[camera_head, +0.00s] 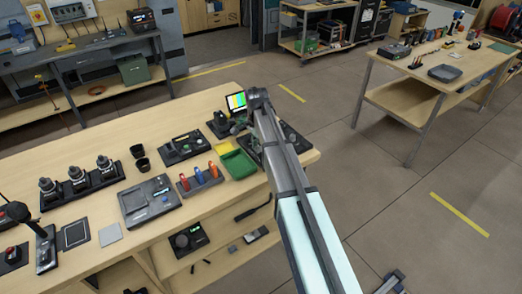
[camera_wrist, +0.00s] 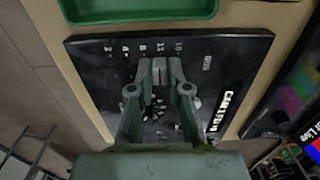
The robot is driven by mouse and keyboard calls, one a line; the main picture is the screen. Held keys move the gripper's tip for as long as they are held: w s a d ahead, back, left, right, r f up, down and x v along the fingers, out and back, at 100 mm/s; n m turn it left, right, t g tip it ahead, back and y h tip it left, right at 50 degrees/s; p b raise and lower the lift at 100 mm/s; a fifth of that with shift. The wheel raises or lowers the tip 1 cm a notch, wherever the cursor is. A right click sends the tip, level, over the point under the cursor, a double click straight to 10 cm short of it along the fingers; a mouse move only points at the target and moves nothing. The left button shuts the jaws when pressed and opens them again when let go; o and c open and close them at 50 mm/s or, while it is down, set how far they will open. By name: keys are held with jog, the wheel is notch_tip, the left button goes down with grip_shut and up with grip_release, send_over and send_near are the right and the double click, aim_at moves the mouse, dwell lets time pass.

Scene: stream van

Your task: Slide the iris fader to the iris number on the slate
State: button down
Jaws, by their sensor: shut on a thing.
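The dark fader panel (camera_wrist: 95,65) lies on the bench under my gripper in the wrist view, with a row of small white numbers along its far edge and larger white lettering down its right side. My gripper (camera_wrist: 160,70) is shut at the middle of the panel, just short of the number row. The iris fader's knob is mostly hidden between the fingertips. In the head view the panel (camera_head: 294,146) shows beside my arm, which covers much of it. I cannot make out a slate or an iris number in either view.
A green tray (camera_head: 239,164) lies beside the panel and shows at the top of the wrist view. A colour-bar screen (camera_head: 236,101) stands behind the gripper. Red, blue and orange items stand in a holder (camera_head: 201,183) to the left. The bench's right edge is close.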

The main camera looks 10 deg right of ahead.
jog(key=c, duration=1.1)
grip_release()
notch_tip(320, 180, up, 12)
